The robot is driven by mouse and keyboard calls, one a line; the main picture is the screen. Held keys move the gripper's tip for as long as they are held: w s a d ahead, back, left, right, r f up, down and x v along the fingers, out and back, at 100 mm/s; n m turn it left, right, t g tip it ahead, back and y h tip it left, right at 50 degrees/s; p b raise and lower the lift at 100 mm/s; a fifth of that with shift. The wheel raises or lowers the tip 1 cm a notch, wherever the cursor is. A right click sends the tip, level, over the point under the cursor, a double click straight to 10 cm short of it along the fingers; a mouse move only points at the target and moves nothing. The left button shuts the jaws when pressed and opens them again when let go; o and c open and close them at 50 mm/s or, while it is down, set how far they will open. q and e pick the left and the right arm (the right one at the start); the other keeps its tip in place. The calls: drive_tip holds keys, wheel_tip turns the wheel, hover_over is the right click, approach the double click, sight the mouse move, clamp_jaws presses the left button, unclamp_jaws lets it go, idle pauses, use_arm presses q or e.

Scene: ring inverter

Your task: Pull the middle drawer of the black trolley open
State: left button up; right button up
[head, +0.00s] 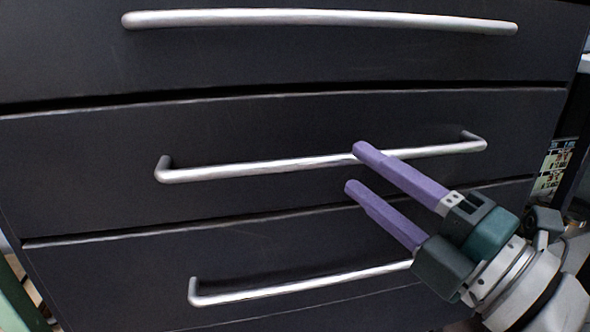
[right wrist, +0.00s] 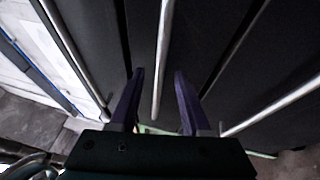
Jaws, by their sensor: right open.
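The black trolley's middle drawer (head: 90,150) fills the centre of the head view and looks flush with the drawers around it. Its long silver bar handle (head: 260,166) runs across its front. My right gripper (head: 353,168), with purple fingers, is open at the right half of this handle. In the head view one fingertip overlaps the bar and the other is below it. In the right wrist view the handle (right wrist: 160,60) runs between the open fingers (right wrist: 159,73), with a gap on each side. Contact cannot be made out. My left gripper is out of view.
The upper drawer's handle (head: 320,18) is above and the lower drawer's handle (head: 270,292) is close below my right gripper. A colourful printed panel (head: 554,170) stands beyond the trolley's right edge. A green object (head: 14,305) shows at the lower left.

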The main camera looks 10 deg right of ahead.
sight(348, 163)
drive_tip(key=shift+b+x, duration=0.6)
drive_tip(key=shift+x, duration=1.6)
clamp_jaws()
